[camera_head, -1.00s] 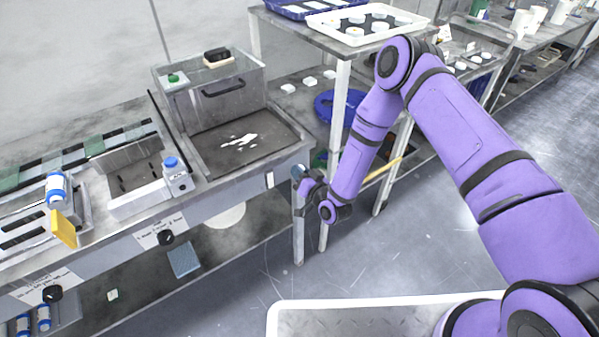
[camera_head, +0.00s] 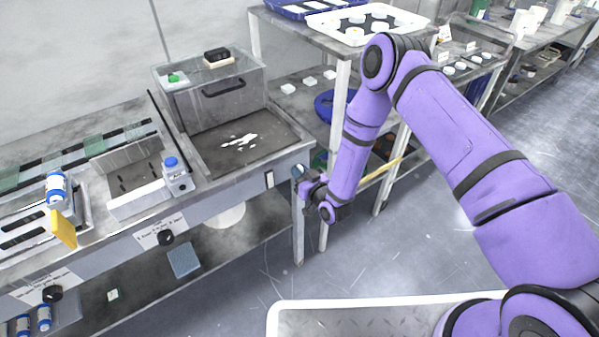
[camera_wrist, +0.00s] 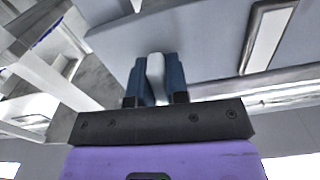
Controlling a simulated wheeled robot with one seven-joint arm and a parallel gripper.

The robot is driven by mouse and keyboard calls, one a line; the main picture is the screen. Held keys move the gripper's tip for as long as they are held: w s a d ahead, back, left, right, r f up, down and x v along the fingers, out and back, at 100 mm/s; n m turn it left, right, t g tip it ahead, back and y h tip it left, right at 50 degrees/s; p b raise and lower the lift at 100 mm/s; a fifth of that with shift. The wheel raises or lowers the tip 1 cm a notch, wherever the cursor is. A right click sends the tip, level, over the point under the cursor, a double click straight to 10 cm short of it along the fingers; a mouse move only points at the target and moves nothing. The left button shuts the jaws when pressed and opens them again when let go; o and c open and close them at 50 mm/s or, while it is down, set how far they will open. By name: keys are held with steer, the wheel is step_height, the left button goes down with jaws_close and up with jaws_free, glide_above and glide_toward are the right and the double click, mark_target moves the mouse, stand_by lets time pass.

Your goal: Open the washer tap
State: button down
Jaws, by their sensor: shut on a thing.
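My gripper (camera_wrist: 155,88) is shut on a pale grey-white piece (camera_wrist: 155,66), which stands between its two dark blue fingers in the wrist view. This piece sits at the bench front and looks like the tap handle, though its full shape is hidden by the fingers. In the head view my gripper (camera_head: 299,173) is at the right end of the bench front, below the washer basin (camera_head: 285,143). The held piece cannot be made out there.
A white switch plate (camera_head: 269,179) is on the bench front, left of my gripper. Black knobs (camera_head: 166,237) with labels are farther left. A metal rack (camera_head: 341,90) stands close behind my forearm.

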steer(key=shift+f, duration=0.1)
steer(key=c, duration=1.1)
jaws_free()
steer(key=shift+s, duration=0.1)
steer(key=v, duration=1)
steer(key=shift+s+d, duration=0.3)
